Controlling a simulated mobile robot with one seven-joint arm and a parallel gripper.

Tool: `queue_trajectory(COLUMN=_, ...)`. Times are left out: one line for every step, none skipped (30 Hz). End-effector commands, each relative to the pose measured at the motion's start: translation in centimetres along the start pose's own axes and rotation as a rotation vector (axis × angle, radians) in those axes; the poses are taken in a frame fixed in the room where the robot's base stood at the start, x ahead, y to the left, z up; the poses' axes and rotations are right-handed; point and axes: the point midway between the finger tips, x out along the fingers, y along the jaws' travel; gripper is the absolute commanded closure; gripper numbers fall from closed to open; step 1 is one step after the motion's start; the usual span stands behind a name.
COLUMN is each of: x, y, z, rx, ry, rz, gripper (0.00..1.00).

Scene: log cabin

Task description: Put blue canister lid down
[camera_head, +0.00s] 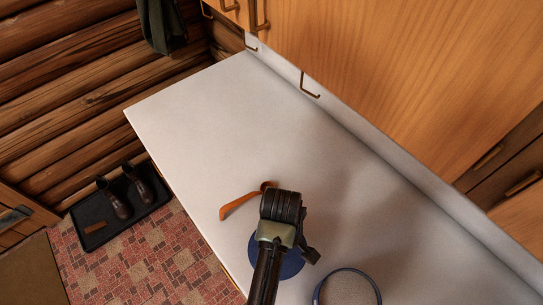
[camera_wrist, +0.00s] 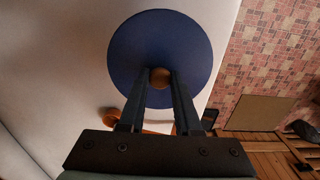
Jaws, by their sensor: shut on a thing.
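The blue canister lid (camera_head: 291,266) is a round dark blue disc with a brown knob (camera_wrist: 160,77). In the wrist view the lid (camera_wrist: 150,40) faces the camera, with its knob between the fingertips of my gripper (camera_wrist: 160,84). My gripper is shut on the knob. In the head view my arm covers much of the lid, which is over the white counter. I cannot tell whether its underside touches the counter. A round thing with a dark blue rim and greyish inside (camera_head: 347,289), perhaps the open canister, stands right of the lid, cut by the bottom edge.
An orange-brown utensil (camera_head: 239,204) lies on the white counter (camera_head: 210,115), left of my wrist. The counter is clear towards the back left. A wall and wooden cabinets (camera_head: 400,70) border its right side. Shoes on a dark mat (camera_head: 92,223) are on the floor at left.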

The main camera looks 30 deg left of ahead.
Motion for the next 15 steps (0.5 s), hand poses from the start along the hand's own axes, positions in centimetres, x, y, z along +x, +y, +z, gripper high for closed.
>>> queue_trajectory(x=0.7, y=-0.1, z=0.0, rx=0.000, ry=-0.002, rz=-0.003, gripper=1.00)
queue_trajectory(x=1.1, y=0.0, z=0.0, rx=0.000, ry=-0.001, rz=-0.002, gripper=1.00)
queue_trajectory(x=1.6, y=0.0, z=0.0, rx=0.000, ry=0.000, rz=-0.001, gripper=1.00)
queue_trajectory(x=1.9, y=0.0, z=0.0, rx=0.000, ry=0.000, rz=-0.001, gripper=1.00)
queue_trajectory(x=2.2, y=0.0, z=0.0, rx=0.000, ry=0.000, rz=0.000, gripper=1.00)
queue_trajectory(x=2.4, y=0.1, z=-0.1, rx=0.000, ry=0.001, rz=0.001, gripper=1.00)
queue_trajectory(x=2.7, y=0.0, z=-0.1, rx=0.000, ry=0.001, rz=0.000, gripper=1.00)
queue_trajectory(x=3.0, y=0.0, z=0.0, rx=0.000, ry=0.000, rz=-0.001, gripper=1.00)
queue_trajectory(x=3.4, y=0.0, z=-0.1, rx=0.000, ry=0.000, rz=0.000, gripper=1.00)
queue_trajectory(x=3.9, y=-0.1, z=0.0, rx=-0.001, ry=-0.001, rz=-0.002, gripper=1.00)
queue_trajectory(x=4.3, y=-0.1, z=0.0, rx=-0.001, ry=-0.001, rz=-0.001, gripper=1.00)
queue_trajectory(x=4.9, y=0.0, z=-0.1, rx=-0.001, ry=-0.001, rz=-0.001, gripper=1.00)
queue_trajectory(x=5.3, y=0.0, z=-0.1, rx=-0.001, ry=-0.001, rz=-0.001, gripper=1.00)
queue_trajectory(x=5.6, y=0.0, z=-0.1, rx=-0.001, ry=0.000, rz=-0.001, gripper=1.00)
queue_trajectory(x=6.0, y=0.0, z=-0.1, rx=-0.001, ry=0.000, rz=0.000, gripper=1.00)
